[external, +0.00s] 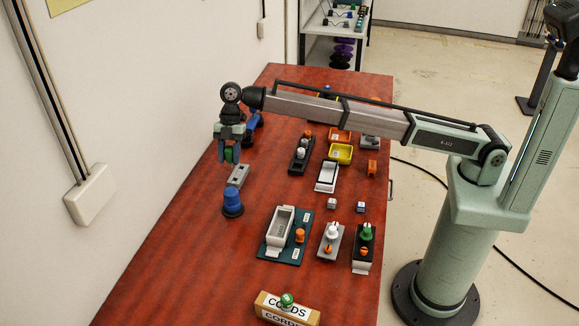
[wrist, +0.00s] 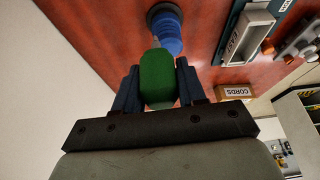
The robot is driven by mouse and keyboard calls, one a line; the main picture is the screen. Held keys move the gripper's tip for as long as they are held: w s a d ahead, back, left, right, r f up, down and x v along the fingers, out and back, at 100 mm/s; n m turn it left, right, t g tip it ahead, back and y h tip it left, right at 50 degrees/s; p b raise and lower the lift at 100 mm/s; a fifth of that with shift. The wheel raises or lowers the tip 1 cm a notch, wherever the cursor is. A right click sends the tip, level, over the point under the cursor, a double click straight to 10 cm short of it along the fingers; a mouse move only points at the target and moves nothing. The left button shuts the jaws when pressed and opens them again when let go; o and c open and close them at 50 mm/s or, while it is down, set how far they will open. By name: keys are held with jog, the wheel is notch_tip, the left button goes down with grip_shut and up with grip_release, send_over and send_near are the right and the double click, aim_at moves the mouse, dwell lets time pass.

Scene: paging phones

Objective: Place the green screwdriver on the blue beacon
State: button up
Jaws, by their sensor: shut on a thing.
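My gripper (external: 230,158) is shut on the green screwdriver (external: 229,154), held above the left part of the table. In the wrist view the screwdriver's green handle (wrist: 157,82) sits between the two dark fingers of my gripper (wrist: 158,84). The blue beacon (external: 233,199) stands upright on the table, nearer the external camera than my gripper and lower. In the wrist view the beacon (wrist: 167,36) shows just beyond the green handle. The two look apart in the external view.
A grey block (external: 238,175) lies close to the beacon, below my gripper. A blue object (external: 252,125) stands behind the gripper. A teal-based tray (external: 281,230) and a CORDS box (external: 287,308) are right and nearer. A wall borders the left; the table's near left is bare.

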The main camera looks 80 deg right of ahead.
jog(key=s+a+r, duration=0.2)
jog(key=a+r, duration=0.4)
jog(key=a, duration=0.1)
send_over(230, 191)
jog(key=shift+m, duration=0.4)
jog(key=shift+a+f, duration=0.1)
jog(key=shift+f, duration=4.8)
jog(key=shift+f, duration=0.1)
jog(key=o, duration=1.1)
jog(key=shift+c, duration=0.2)
jog(key=v, duration=1.2)
jog(key=shift+s, duration=0.2)
